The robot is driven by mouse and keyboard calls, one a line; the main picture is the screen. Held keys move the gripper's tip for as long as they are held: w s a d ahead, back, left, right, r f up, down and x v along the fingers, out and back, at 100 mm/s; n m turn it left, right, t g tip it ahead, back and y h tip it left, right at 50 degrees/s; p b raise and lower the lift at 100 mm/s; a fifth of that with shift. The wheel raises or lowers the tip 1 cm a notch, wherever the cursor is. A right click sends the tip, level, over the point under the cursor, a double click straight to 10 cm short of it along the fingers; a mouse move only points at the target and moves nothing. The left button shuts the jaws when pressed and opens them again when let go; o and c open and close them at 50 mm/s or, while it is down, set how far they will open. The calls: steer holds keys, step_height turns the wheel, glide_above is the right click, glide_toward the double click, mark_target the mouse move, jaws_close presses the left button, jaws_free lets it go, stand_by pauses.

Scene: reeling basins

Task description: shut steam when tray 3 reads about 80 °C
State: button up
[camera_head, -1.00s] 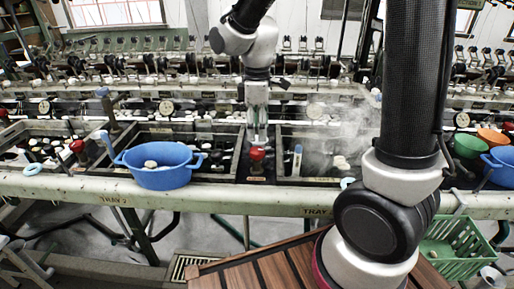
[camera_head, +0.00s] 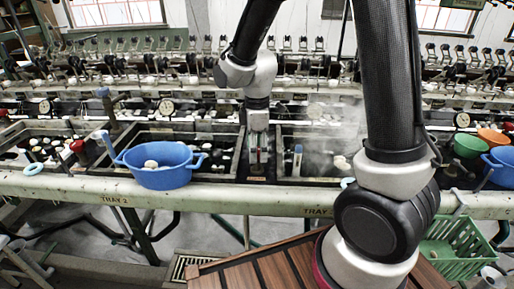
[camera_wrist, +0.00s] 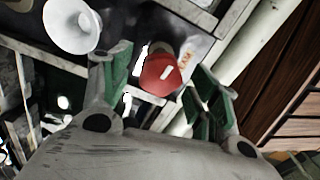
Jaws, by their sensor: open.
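A red knob (camera_wrist: 160,73) with a white mark shows in the wrist view between the two green-padded fingers of my gripper (camera_wrist: 158,62). The fingers are open, one on each side of it, with no clear contact. In the head view my gripper (camera_head: 258,158) is low at the divider left of the steaming basin (camera_head: 286,182) and mostly hides the knob. White steam (camera_head: 338,128) hangs over this basin. A round dial (camera_head: 315,111) behind it is hazy and its reading is too small to tell. The front label there reads "TRAY", its number hidden by my arm.
A blue tub (camera_head: 160,176) sits at the front of the tray 2 basin. Another red knob (camera_head: 77,147) stands left of it. A blue-capped upright object (camera_head: 297,160) stands close right of my gripper. A green crate (camera_head: 452,245) is at lower right.

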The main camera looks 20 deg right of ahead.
steer(key=shift+c, duration=0.2)
steer(key=c, duration=1)
steer(key=shift+o, duration=0.2)
steer(key=m, duration=0.4)
steer(key=shift+m, duration=2.1)
steer(key=o, duration=1)
